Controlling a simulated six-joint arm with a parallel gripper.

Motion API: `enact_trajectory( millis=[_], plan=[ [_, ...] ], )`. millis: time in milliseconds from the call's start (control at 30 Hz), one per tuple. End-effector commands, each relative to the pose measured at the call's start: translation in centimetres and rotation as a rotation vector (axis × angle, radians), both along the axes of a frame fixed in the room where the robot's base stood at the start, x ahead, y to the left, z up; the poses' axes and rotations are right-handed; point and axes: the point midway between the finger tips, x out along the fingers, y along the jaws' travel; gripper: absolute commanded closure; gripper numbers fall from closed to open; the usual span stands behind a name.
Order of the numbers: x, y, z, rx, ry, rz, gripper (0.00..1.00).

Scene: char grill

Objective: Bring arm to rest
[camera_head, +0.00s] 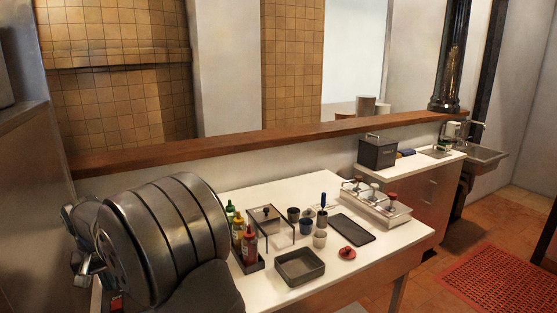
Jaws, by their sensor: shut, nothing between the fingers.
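I cannot make out my gripper or its fingertips in the head view. A large ribbed metal drum (165,235) fills the lower left. Bright metal parts (85,215) stick out at its left side, and I cannot tell exactly what they are. To the right of the drum is the white table (300,190), with no gripper seen over it.
A grey box (377,152) and a sink (480,154) stand behind. A red mat (500,278) lies right.

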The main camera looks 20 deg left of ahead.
Motion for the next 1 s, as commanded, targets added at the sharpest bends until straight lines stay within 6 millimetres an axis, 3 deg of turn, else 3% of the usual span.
enact_trajectory(
  millis=[200,500,700,1000],
  plan=[
    [0.0,0.1,4.6,0.004,-0.002,0.0,1.0],
    [-2.8,-1.6,8.7,0.039,-0.057,0.006,1.0],
    [-4.3,-2.7,10.9,0.061,-0.088,0.006,1.0],
    [-5.2,-3.5,12.2,0.077,-0.11,0.006,1.0]
  ],
)
